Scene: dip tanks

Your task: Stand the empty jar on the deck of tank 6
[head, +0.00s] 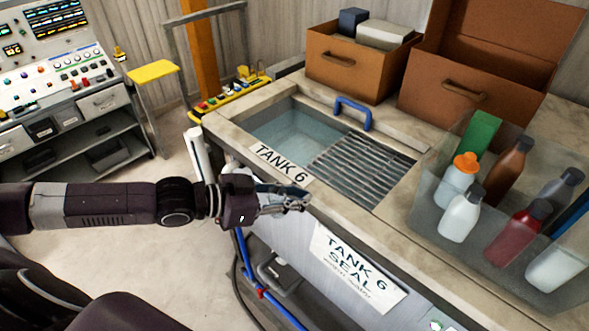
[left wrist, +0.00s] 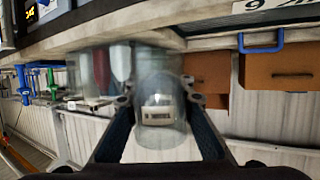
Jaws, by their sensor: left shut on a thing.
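My left gripper (head: 290,198) is in front of the tank's near edge, beside the TANK 6 label (head: 280,163). In the left wrist view the gripper (left wrist: 159,100) is shut on a clear, see-through jar (left wrist: 160,122) with a small pale label. The jar looks empty; it is hard to make out in the head view. Tank 6 has a water-filled basin (head: 290,128) on the left and a slatted metal deck (head: 365,165) on the right. The deck is bare. My right gripper is not in view.
A clear bin (head: 425,185) of several bottles stands right of the deck. Two brown boxes (head: 335,77) (head: 425,93) stand behind. A blue handle (head: 352,112) rises at the tank's back edge. A yellow-topped stand (head: 152,71) and control console (head: 60,65) are at left.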

